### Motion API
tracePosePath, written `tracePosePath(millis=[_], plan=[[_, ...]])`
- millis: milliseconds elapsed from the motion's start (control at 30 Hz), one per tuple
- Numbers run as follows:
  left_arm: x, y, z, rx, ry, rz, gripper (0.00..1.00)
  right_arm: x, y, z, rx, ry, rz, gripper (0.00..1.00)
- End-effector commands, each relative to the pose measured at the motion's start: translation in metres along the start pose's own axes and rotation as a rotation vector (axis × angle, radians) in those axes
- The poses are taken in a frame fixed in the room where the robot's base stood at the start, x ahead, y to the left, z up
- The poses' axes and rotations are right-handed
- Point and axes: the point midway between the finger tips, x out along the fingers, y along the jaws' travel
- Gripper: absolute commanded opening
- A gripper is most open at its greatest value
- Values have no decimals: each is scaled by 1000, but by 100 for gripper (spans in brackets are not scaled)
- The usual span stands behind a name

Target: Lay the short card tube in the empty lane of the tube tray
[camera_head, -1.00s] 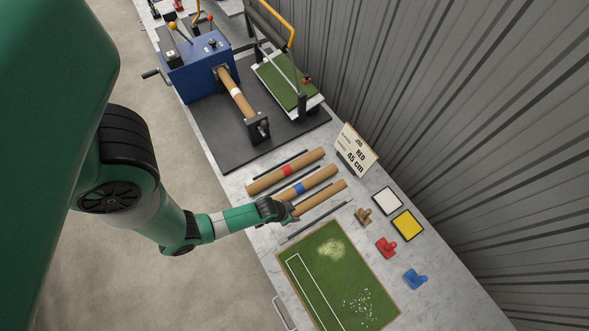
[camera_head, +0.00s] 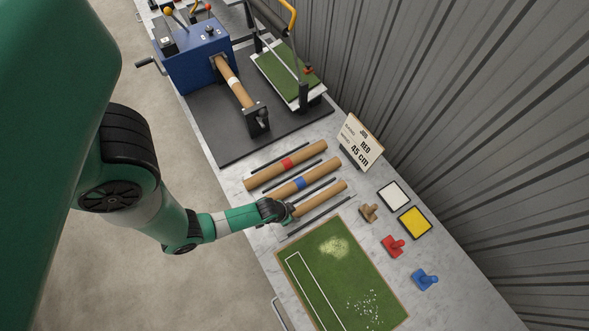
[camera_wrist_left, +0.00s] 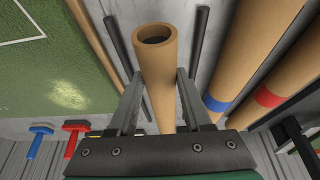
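The short plain card tube (camera_head: 325,197) is at the near end of the row of tubes, and it also shows in the left wrist view (camera_wrist_left: 155,70). My left gripper (camera_head: 287,212) is shut on it near its left end, one finger against each side. The tube tray shows as black rails (camera_wrist_left: 118,45) on the counter. The tube lies along the lane between two rails, roughly parallel to them. I cannot tell whether it touches the lane's bottom. A blue-banded tube (camera_head: 300,184) and a red-banded tube (camera_head: 287,165) lie in the other lanes. My right gripper is not in view.
A turf piece (camera_head: 340,270) lies in front of the tray. Ink pads (camera_head: 415,222) and several stamps (camera_head: 393,245) stand to the right. A sign (camera_head: 360,143) stands behind the tubes, and a blue winding machine (camera_head: 195,55) is at the back.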

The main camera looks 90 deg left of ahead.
Motion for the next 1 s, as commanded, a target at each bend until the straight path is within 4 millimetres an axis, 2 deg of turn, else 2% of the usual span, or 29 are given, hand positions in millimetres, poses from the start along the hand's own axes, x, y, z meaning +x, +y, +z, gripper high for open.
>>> tracePosePath(millis=[33,200,467,567,667,1000], plan=[[0,0,0,0,1,0,56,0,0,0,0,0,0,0],[0,0,0,0,1,0,84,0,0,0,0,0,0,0],[-1,0,0,0,-1,0,84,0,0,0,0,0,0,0],[-8,0,-1,0,1,0,84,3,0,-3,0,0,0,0],[-24,0,-1,0,0,0,84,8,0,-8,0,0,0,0],[-101,0,-1,1,2,0,84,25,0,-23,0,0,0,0]])
